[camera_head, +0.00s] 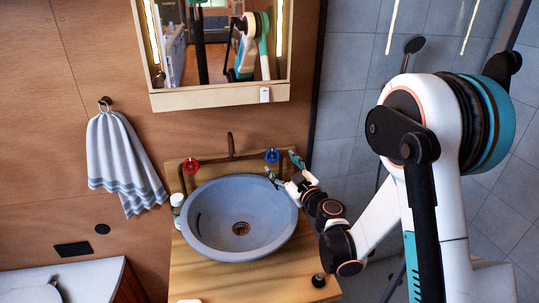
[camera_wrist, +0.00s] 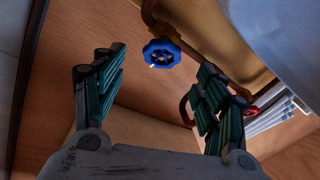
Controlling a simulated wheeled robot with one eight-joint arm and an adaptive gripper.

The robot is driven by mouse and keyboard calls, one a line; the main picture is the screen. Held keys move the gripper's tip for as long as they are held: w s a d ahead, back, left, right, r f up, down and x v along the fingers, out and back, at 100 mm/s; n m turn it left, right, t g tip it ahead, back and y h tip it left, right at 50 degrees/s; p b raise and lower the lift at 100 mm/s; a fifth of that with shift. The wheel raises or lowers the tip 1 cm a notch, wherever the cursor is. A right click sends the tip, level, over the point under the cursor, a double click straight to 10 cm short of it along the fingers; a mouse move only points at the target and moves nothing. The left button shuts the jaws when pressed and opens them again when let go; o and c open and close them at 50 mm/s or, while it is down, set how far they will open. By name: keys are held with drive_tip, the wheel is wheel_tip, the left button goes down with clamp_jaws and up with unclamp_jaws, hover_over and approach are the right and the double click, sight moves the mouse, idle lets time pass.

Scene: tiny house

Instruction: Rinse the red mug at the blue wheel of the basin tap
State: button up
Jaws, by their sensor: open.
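No red mug shows in either view. The blue wheel (camera_head: 272,156) sits at the right end of the copper tap (camera_head: 231,146) behind the round blue-grey basin (camera_head: 206,236). My gripper (camera_head: 283,169) is at the basin's back right rim, close to this wheel. In the wrist view my gripper (camera_wrist: 162,64) is open, with nothing between its fingers. The blue wheel (camera_wrist: 162,53) appears ahead between the fingertips; I cannot tell whether they touch it. The basin looks empty, with its drain in view.
A red wheel (camera_head: 191,166) is at the tap's left end. A small white and green container (camera_head: 177,201) stands left of the basin on the wooden counter (camera_head: 262,279). A striped towel (camera_head: 120,162) hangs left, and a mirror cabinet (camera_head: 220,98) hangs above the tap.

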sight(272, 156)
drive_tip(key=b+x, duration=0.1)
drive_tip(key=x, duration=0.6)
drive_tip(key=shift+w+a+f, duration=0.1)
drive_tip(key=shift+w+a, duration=0.15)
drive_tip(key=shift+a, duration=0.05)
drive_tip(key=c, duration=1.1)
